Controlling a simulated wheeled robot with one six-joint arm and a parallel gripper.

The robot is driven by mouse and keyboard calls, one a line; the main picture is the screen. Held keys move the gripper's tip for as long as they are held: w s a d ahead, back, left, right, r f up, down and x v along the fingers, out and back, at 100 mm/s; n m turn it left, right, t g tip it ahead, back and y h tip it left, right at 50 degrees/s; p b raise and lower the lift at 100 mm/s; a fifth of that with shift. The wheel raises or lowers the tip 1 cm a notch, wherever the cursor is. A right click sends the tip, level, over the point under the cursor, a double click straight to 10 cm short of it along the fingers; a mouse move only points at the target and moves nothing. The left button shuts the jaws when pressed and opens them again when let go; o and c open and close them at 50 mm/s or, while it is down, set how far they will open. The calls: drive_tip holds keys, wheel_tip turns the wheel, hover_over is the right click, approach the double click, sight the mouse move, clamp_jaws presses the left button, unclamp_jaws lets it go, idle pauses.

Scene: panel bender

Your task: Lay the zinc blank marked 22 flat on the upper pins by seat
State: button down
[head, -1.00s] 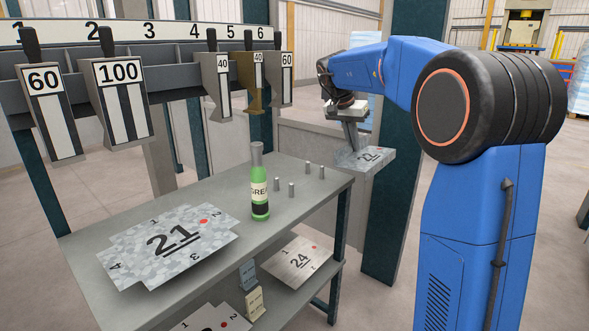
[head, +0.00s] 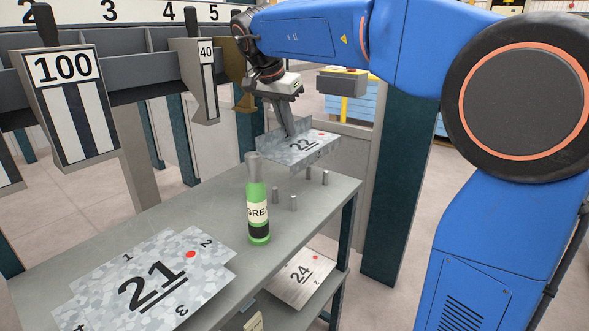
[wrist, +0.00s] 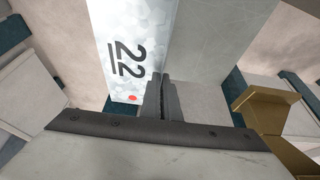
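My gripper (head: 291,133) is shut on the edge of the zinc blank marked 22 (head: 318,143). The blank is a mottled grey plate with a red dot, held roughly level in the air above the far right part of the bench. It also shows in the wrist view (wrist: 130,32), to the left of the gripper's closed fingers (wrist: 163,85). Several short upper pins (head: 293,203) stand on the bench top below the blank, clear of it. The wrist view does not show the pins.
A green bottle (head: 258,215) stands on the bench top (head: 200,222) just left of the pins. Plate 21 (head: 150,285) lies at the near left. Plate 24 (head: 301,280) is on the lower shelf. Numbered tools (head: 75,110) hang from the rail behind.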

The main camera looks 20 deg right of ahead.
drive_tip(key=shift+f, duration=4.6)
drive_tip(key=shift+f, duration=0.3)
drive_tip(key=c, duration=2)
unclamp_jaws()
